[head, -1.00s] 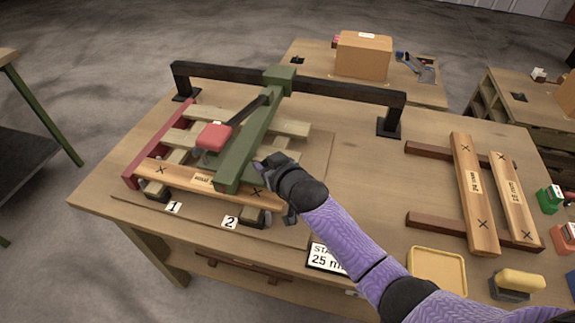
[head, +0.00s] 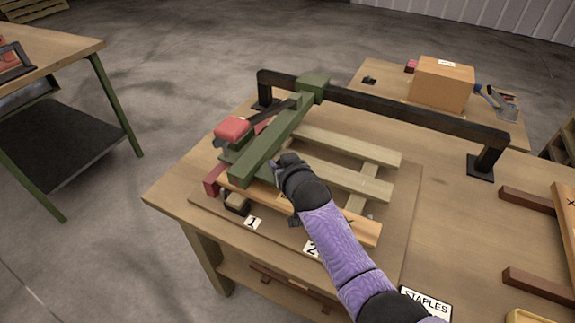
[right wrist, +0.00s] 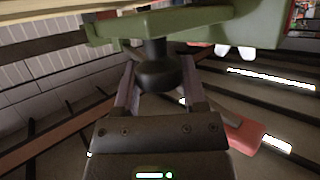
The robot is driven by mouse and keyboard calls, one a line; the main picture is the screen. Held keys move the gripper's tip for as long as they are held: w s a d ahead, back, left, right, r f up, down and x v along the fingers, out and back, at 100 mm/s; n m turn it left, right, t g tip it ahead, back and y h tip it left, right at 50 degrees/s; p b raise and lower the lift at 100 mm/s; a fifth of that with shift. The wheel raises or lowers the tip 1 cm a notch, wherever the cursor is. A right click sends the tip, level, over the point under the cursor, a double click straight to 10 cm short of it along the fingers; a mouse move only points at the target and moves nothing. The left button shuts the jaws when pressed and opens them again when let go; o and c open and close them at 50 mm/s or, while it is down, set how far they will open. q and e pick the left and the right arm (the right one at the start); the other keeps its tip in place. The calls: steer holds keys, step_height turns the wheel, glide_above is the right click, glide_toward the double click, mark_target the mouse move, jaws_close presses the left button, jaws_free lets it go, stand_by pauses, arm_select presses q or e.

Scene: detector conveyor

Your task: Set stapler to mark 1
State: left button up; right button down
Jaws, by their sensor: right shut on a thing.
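The stapler is a green arm (head: 270,140) with a red-ended black lever (head: 232,128); it hangs from a black rail across a slatted wooden pallet. Its near end lies at the pallet's left side, by the mark 1 card (head: 252,223). The mark 2 card (head: 312,248) is further right. My right gripper (head: 282,172) is against the stapler's near right side. In the right wrist view its fingers (right wrist: 158,80) are shut on a black knob (right wrist: 157,60) under the green arm (right wrist: 165,22). My left gripper is not in view.
The black rail (head: 410,118) stands on feet at the back. A red bar (head: 213,180) borders the pallet's left. The pallet's slats (head: 340,145) lie open to the right. A STAPLES sign (head: 426,303) is at the front. A cardboard box (head: 441,84) stands on a table behind.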

steer(key=shift+a, duration=0.15)
steer(key=shift+c, duration=0.7)
jaws_free()
steer(key=shift+w, duration=0.1)
steer(key=shift+s+r, duration=0.15)
steer(key=shift+s, duration=0.05)
steer(key=p+v, duration=0.5)
steer(key=v, duration=0.4)
steer(key=shift+s+p, duration=0.25)
steer(key=shift+p, duration=0.05)
